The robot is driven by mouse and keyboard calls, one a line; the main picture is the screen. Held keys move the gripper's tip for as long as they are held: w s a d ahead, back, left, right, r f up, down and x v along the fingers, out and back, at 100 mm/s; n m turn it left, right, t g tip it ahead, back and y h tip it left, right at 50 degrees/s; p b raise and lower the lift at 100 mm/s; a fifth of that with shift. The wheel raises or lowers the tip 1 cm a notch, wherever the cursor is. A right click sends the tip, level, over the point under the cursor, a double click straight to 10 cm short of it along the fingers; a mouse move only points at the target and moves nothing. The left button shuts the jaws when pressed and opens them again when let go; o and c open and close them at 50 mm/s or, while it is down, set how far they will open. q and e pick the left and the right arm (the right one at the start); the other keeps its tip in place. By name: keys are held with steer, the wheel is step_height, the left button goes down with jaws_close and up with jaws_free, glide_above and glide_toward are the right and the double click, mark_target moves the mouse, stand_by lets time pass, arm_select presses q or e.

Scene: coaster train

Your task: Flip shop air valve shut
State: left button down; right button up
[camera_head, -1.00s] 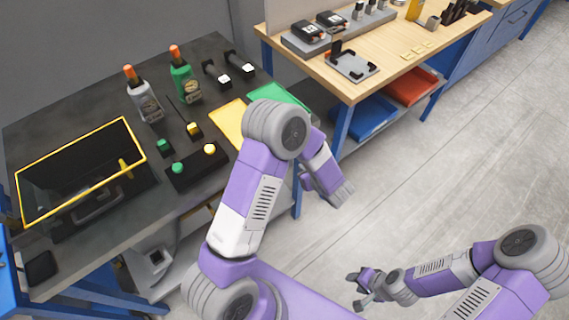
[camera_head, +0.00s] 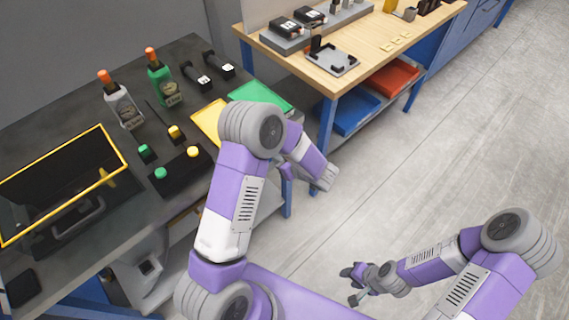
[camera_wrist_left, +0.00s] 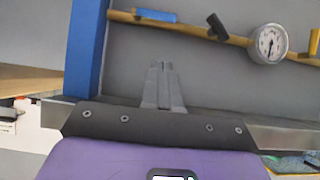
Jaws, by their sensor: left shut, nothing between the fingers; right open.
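In the left wrist view a brass pipe (camera_wrist_left: 187,30) runs along a grey wall. A blue lever-like piece (camera_wrist_left: 155,15) lies along it, a black piece (camera_wrist_left: 217,26) sticks out of it, and a round white gauge (camera_wrist_left: 268,43) sits further right. I cannot tell for certain which piece is the shop air valve. My left gripper (camera_wrist_left: 160,66) is shut and empty, its tips below the pipe in the picture and apparently apart from it. My right gripper (camera_head: 351,285) is open and empty over the floor.
A dark workbench (camera_head: 60,130) at left holds a yellow-rimmed case (camera_head: 62,190), bottles (camera_head: 122,108) and a button box (camera_head: 183,172). A wooden-topped bench (camera_head: 370,45) with trays stands behind. A blue post (camera_wrist_left: 86,50) rises left of my left gripper. Floor at right is clear.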

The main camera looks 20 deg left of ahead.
arm_select(q)
steer(key=w+a+f+b, duration=0.1)
steer(key=a+f+b, duration=0.1)
steer(key=a+f, duration=0.2)
steer(key=shift+w+a+f+b, duration=0.2)
steer(key=shift+w+f+b, duration=0.2)
steer(key=shift+f, duration=0.9)
arm_select(e)
steer(key=shift+f, duration=1.65)
steer(key=shift+s, duration=0.1)
arm_select(q)
steer(key=shift+s+f, duration=0.1)
arm_select(e)
steer(key=shift+s+a+f, duration=0.1)
steer(key=shift+s+a, duration=0.1)
steer(key=shift+s, duration=0.05)
